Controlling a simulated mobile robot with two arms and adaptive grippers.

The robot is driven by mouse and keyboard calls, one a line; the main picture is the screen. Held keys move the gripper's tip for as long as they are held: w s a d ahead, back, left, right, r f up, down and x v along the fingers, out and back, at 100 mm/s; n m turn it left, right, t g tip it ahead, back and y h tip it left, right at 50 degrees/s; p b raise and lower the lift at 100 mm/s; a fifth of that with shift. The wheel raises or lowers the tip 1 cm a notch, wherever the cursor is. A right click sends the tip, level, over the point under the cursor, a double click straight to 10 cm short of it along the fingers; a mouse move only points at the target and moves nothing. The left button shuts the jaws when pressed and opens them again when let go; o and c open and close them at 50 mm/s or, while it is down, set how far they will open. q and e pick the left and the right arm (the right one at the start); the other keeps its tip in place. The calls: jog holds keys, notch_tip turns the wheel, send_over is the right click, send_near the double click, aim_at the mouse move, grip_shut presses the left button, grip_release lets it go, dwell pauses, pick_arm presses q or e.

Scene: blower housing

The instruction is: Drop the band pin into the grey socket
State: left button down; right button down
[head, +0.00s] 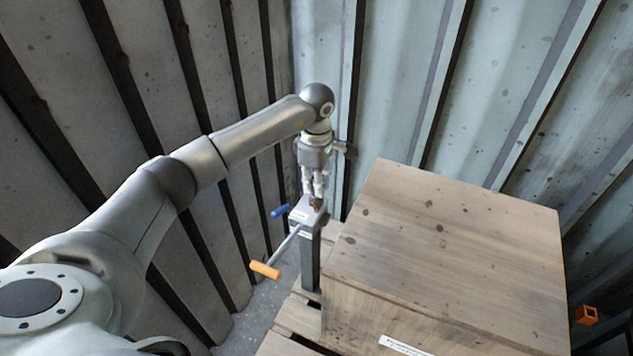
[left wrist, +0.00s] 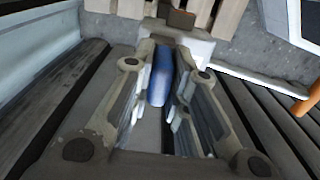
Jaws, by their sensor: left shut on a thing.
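My left gripper (head: 318,190) points down over the top of a narrow grey post (head: 310,250). It is shut on a small brown piece (head: 317,204), which I take for the band pin. The fingers hide most of it. A brown block (left wrist: 181,19) also shows at the fingertips in the left wrist view, where the gripper (left wrist: 175,40) fills the middle. I cannot make out a grey socket opening; the post's top is partly hidden by the fingers. I cannot tell whether the pin touches the post. My right gripper is not in view.
A blue handle (head: 280,211) and a rod with an orange grip (head: 265,270) stick out left of the post. A large wooden crate (head: 450,240) stands close on the right. Corrugated walls (head: 400,60) enclose the corner. A small orange cube (head: 587,315) is at far right.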

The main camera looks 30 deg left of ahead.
pick_arm(q)
jog(key=c, duration=1.3)
grip_release()
